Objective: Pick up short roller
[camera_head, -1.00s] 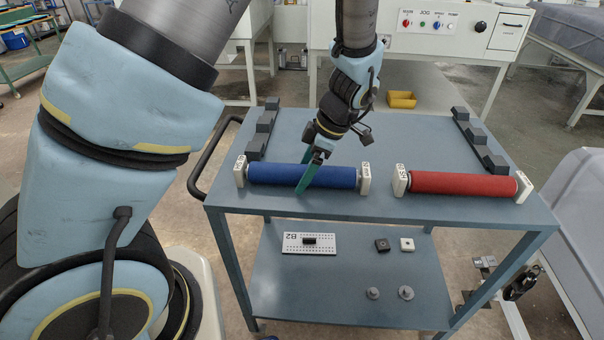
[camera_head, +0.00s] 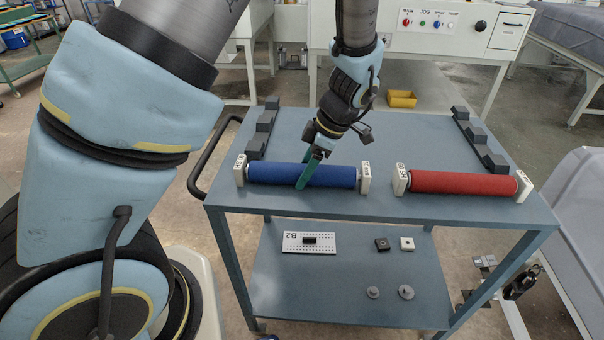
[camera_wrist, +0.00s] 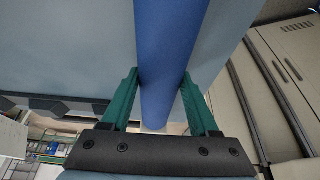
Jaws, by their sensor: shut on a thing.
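A blue roller (camera_head: 335,177) lies level on the cart top, with a white end block at each end. A red roller (camera_head: 460,184) lies to its right between similar white blocks. I cannot tell from the pictures which is the short one. My gripper (camera_head: 308,172) is shut on the blue roller, left of its middle, with one green finger in front and the other behind, mostly hidden. In the wrist view the two green fingers (camera_wrist: 160,98) press on both sides of the blue roller (camera_wrist: 168,55). The roller appears to be still between its blocks.
The blue-grey cart (camera_head: 385,135) has dark notched racks at left (camera_head: 263,128) and right (camera_head: 480,140). The lower shelf holds a pegboard plate (camera_head: 325,244) and several small parts. A yellow bin (camera_head: 402,99) and a control panel (camera_head: 440,24) are behind.

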